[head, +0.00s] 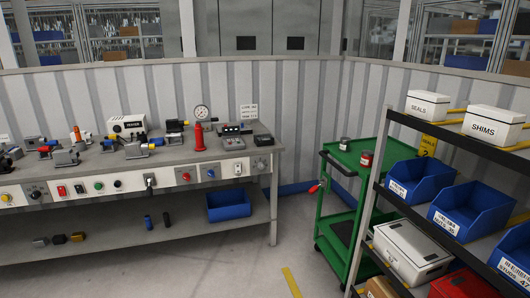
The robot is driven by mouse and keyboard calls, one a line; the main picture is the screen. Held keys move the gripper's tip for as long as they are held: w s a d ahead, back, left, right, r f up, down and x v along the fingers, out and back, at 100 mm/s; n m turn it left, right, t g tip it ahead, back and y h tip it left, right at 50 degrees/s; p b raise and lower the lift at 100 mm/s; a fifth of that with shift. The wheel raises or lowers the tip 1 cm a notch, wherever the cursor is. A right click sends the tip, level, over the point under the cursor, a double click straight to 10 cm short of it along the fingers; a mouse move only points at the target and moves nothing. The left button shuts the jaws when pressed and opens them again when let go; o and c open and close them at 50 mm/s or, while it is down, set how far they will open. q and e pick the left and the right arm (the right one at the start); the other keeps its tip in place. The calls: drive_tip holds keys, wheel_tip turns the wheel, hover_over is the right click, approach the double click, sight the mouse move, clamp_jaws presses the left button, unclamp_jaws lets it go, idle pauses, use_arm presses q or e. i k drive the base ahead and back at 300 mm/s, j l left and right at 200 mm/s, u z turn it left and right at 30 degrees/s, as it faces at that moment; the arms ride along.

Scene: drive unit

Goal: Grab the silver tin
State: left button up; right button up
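A small silver tin (344,144) stands upright on the top shelf of the green cart (390,146), near its back left corner. A red tin (366,159) stands to its right and a little nearer, apart from it. Neither of my grippers is in view. Nothing is seen touching the silver tin.
A dark shelf rack at right holds white boxes (496,124) and blue bins (420,179), and stands close to the cart. A long workbench (120,168) with tools and a blue bin (228,204) below fills the left. The floor (250,262) between them is clear.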

sight(344, 144)
drive_tip(key=i+z, duration=0.2)
drive_tip(key=i, duration=0.25)
drive_tip(key=i+j+z, duration=0.2)
drive_tip(key=i, duration=0.25)
drive_tip(key=i+j+z, duration=0.2)
drive_tip(key=i, duration=0.3)
